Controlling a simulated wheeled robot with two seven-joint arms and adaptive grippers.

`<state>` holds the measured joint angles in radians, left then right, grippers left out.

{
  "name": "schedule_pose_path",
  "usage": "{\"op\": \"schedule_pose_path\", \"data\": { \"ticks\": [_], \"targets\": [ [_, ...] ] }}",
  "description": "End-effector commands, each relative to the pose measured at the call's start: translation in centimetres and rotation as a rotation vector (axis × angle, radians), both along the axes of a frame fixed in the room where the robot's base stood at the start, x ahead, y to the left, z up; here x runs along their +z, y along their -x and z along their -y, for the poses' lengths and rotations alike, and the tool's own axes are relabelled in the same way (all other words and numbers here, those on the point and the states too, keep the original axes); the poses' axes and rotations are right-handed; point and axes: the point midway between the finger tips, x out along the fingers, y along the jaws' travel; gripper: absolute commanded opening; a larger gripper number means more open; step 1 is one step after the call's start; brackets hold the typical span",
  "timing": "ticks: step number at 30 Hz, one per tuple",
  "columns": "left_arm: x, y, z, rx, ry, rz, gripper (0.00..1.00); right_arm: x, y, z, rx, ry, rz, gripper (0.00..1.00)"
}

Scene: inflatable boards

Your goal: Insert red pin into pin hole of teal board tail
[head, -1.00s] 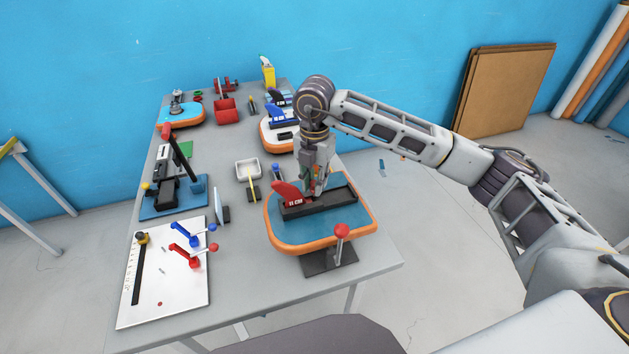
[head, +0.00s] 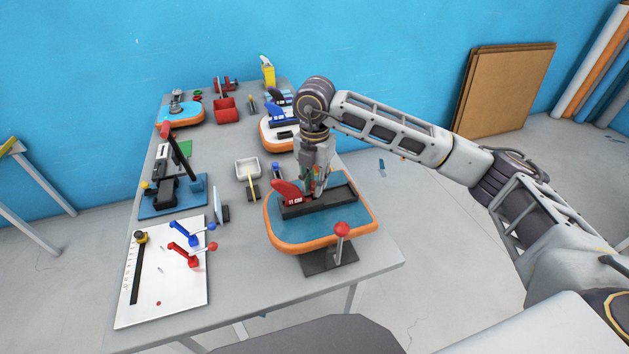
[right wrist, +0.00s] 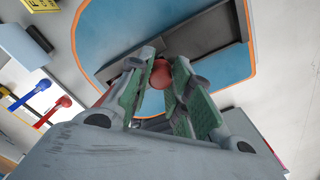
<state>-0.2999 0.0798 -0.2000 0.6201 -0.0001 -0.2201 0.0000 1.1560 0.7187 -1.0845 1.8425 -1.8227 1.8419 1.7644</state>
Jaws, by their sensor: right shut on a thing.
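The teal board tail (head: 290,234) has an orange rim and lies at the near right of the table. A long dark fin box (head: 330,203) with a red fin (head: 287,189) sits on it. My right gripper (head: 318,192) points down over the box, just right of the fin. In the right wrist view its green-padded fingers (right wrist: 162,88) are shut on the red round head of the red pin (right wrist: 160,72). The pin's shaft and the pin hole are hidden, so I cannot tell whether the pin is in the hole. My left gripper is not in view.
A red-knobbed post (head: 341,230) on a dark base stands at the board's near edge. A white panel (head: 150,290) with red and blue handles lies left. A small tray (head: 247,168) and other boards stand farther back. Bare table shows between panel and board.

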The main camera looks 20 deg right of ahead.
Motion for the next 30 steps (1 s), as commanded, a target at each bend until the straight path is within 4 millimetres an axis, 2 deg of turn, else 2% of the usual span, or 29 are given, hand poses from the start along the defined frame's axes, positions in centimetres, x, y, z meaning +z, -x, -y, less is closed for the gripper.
{"op": "schedule_pose_path", "data": {
  "ticks": [16,17,22,30],
  "targets": [
    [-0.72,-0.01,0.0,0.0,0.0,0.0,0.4,-1.0,0.07,-0.08,0.002,-0.001,-0.002,0.07],
    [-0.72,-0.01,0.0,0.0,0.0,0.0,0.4,-1.01,0.07,-0.09,0.002,-0.001,-0.002,0.22],
    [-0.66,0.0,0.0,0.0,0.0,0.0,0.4,-0.97,0.08,-0.12,0.002,-0.002,-0.002,0.44],
    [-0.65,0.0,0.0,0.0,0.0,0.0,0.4,-0.88,0.06,-0.15,0.003,-0.002,-0.001,0.46]
  ]
}}
